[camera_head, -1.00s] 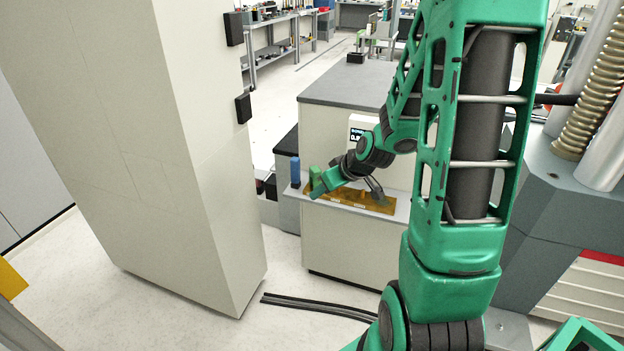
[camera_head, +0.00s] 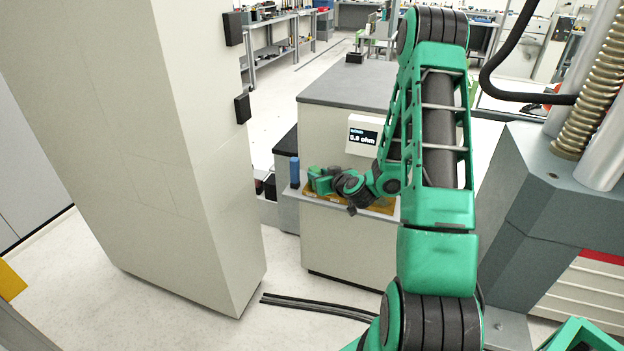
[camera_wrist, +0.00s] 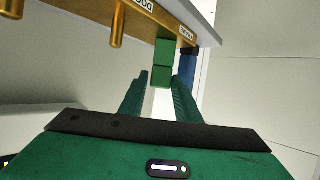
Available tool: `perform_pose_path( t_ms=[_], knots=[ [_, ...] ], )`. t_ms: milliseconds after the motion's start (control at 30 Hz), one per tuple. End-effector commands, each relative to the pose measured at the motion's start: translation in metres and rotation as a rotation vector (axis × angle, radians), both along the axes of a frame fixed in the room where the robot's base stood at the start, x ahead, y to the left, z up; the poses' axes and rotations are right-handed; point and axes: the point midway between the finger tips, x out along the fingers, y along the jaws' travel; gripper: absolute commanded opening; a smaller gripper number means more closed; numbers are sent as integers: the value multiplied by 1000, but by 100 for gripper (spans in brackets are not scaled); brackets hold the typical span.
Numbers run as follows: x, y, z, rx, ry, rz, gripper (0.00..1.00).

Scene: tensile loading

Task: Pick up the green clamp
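The green clamp (camera_wrist: 163,52) shows in the wrist view as two stacked green blocks at the edge of the shelf, ahead of my fingers. My gripper (camera_wrist: 160,90) is open, with one finger to each side of the clamp's line. Whether the fingertips reach around the clamp cannot be told. In the head view my gripper (camera_head: 326,184) is at the left end of the brown rack. There the clamp (camera_head: 313,172) is partly covered by my gripper, and the two greens are hard to separate.
A blue cylinder (camera_wrist: 188,66) stands close to the right of the clamp; it also shows in the head view (camera_head: 295,171). Golden pegs (camera_wrist: 117,25) hang to the left under the labelled rack. A small display (camera_head: 364,136) stands behind my forearm. A tall cabinet (camera_head: 180,150) is at left.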

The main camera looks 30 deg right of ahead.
Motion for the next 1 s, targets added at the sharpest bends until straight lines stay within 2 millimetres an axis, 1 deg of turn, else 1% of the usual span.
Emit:
perform_pose_path(
  t_ms=[33, 100, 367, 500, 633, 767, 967, 1000],
  knots=[
    [7, 0, -3, -2, 0, 3, 30],
    [14, -1, -6, -1, 0, 3, 30],
    [30, -2, -13, -1, 1, 3, 30],
    [49, -3, -22, -1, 1, 4, 30],
    [63, -5, -28, -1, 1, 3, 30],
    [69, -6, -31, 0, 1, 1, 30],
    [69, -6, -31, 1, 2, 1, 30],
    [69, -6, -31, 1, 2, 1, 25]
  ],
)
